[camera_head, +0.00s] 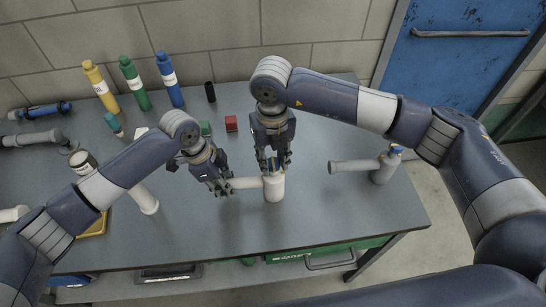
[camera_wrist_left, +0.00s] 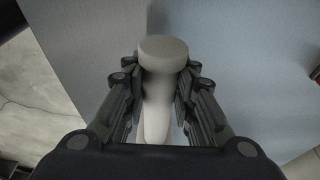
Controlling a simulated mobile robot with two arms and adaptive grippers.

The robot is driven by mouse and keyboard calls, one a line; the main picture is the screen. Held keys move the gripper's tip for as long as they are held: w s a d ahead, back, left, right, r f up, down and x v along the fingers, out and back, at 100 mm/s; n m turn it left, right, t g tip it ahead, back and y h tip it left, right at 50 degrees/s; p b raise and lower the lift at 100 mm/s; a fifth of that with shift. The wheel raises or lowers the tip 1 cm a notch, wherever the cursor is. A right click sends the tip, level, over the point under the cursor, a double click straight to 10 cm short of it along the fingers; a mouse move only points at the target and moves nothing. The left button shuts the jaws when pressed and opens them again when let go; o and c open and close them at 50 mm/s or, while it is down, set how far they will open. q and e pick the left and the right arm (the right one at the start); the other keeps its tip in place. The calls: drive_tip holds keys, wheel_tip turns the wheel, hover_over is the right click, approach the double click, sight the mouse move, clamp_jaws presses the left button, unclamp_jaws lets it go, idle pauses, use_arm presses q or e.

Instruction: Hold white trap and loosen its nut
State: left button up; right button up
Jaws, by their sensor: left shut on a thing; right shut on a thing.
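The white trap (camera_head: 273,189) stands upright near the front middle of the table, with a side pipe (camera_head: 243,183) pointing left. My left gripper (camera_head: 222,186) is shut on that side pipe. In the left wrist view, its fingers (camera_wrist_left: 161,85) lie on both sides of the pale pipe (camera_wrist_left: 155,115), near a wider round end (camera_wrist_left: 163,48). My right gripper (camera_head: 273,160) points down from above and is shut on the nut at the trap's top. The nut is mostly hidden by the fingers; a little blue and yellow (camera_head: 273,165) shows there.
The table's front right (camera_head: 340,215) is clear.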

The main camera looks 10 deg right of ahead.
sight(273, 163)
drive_tip(key=shift+w+m, duration=0.1)
drive_tip(key=shift+m, duration=0.2)
idle(0.4)
drive_tip(key=o, duration=1.1)
wheel_tip(273, 163, up, 12)
use_arm(q)
drive_tip(key=o, duration=1.1)
